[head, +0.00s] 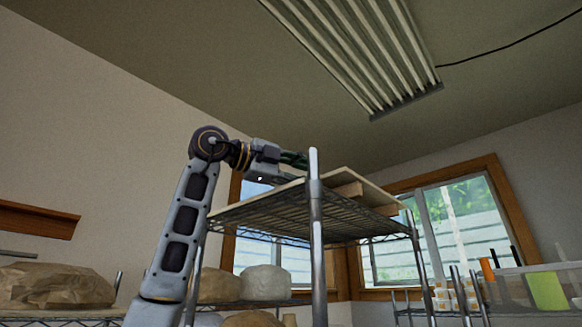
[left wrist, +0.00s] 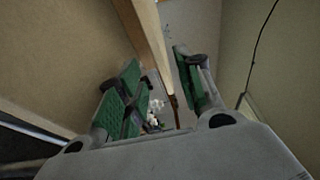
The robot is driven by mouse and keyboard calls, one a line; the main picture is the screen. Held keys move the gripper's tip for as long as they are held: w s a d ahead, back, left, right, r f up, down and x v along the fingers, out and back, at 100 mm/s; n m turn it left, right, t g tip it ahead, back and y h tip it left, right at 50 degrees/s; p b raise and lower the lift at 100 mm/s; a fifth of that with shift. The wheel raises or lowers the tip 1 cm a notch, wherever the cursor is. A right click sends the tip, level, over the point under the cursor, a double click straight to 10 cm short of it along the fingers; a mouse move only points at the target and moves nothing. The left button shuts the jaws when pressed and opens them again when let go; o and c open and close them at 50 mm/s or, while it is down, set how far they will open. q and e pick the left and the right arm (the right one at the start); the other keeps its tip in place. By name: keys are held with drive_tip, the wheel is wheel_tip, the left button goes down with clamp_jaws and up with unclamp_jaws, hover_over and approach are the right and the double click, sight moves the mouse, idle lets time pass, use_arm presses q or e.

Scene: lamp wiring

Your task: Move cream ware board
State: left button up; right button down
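A pale cream board (head: 374,191) lies on top of the tall wire shelf (head: 345,222), with a wooden batten (head: 348,190) showing under it. My left gripper (head: 292,159) is above the left part of the shelf top, beside the front post. In the left wrist view, my left gripper (left wrist: 157,68) has its green-padded fingers apart. A pale board edge (left wrist: 150,40) runs down between them, with a visible gap on the left side. Contact on the right side cannot be told. My right gripper is not in view.
Wrapped clay lumps (head: 265,283) sit on the lower shelf. A paper-wrapped bundle (head: 57,285) is at far left. Slatted lights (head: 355,50) hang from the ceiling above. Windows (head: 455,225) are behind. Metal posts (head: 317,235) stand close to my arm.

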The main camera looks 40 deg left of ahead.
sight(328, 179)
use_arm(q)
drive_tip(key=shift+p+x, duration=0.95)
drive_tip(key=shift+x, duration=2.6)
drive_tip(key=shift+c, duration=0.4)
clamp_jaws()
